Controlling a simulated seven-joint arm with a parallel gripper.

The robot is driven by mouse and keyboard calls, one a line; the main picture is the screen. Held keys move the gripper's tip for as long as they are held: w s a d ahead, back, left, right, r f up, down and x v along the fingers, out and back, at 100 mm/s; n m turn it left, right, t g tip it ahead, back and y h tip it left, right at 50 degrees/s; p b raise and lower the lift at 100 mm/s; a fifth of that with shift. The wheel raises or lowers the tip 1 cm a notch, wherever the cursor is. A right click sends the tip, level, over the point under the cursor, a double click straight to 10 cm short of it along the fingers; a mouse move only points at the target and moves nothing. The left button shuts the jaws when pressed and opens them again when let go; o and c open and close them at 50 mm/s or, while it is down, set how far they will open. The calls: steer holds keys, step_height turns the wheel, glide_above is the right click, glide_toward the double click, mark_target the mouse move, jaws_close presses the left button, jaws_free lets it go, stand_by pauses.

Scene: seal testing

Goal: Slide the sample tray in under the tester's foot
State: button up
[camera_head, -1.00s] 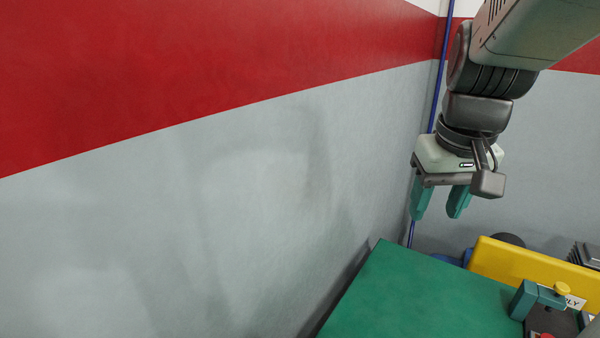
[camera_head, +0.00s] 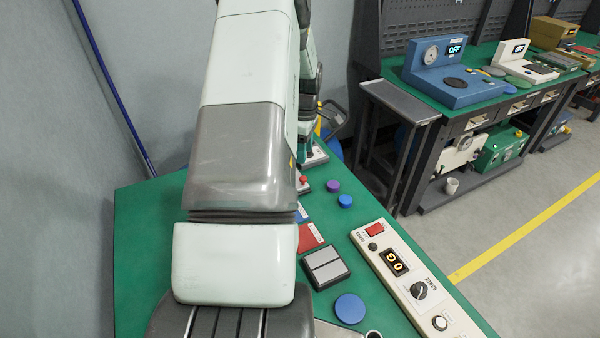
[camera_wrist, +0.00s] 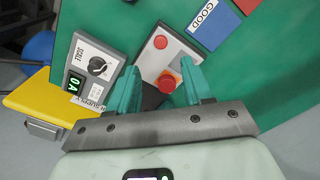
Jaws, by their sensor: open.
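My gripper (camera_wrist: 160,76) is open in the wrist view, its two teal fingers apart. Between and beyond them is a light grey device (camera_wrist: 157,52) with a red button (camera_wrist: 168,81); a dark part shows low between the fingers. I cannot tell if they touch it. In the head view my arm hides most of the gripper and the bench around it. No sample tray or tester's foot can be made out for certain. A dark block with two light grey faces (camera_head: 326,268) lies on the green bench right of my arm, away from the gripper.
A grey box with a knob (camera_wrist: 97,66) and a yellow panel (camera_wrist: 48,100) stand left of the fingers. Blue (camera_wrist: 210,20) and red plates lie beyond. A control panel (camera_head: 408,285) and blue disc (camera_head: 350,308) are at the bench's right. Green surface is clear at right (camera_wrist: 270,80).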

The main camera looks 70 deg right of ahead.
mark_target(303, 177)
step_height(303, 177, down, 10)
steer(key=shift+r, duration=0.25)
jaws_close()
stand_by(0.3)
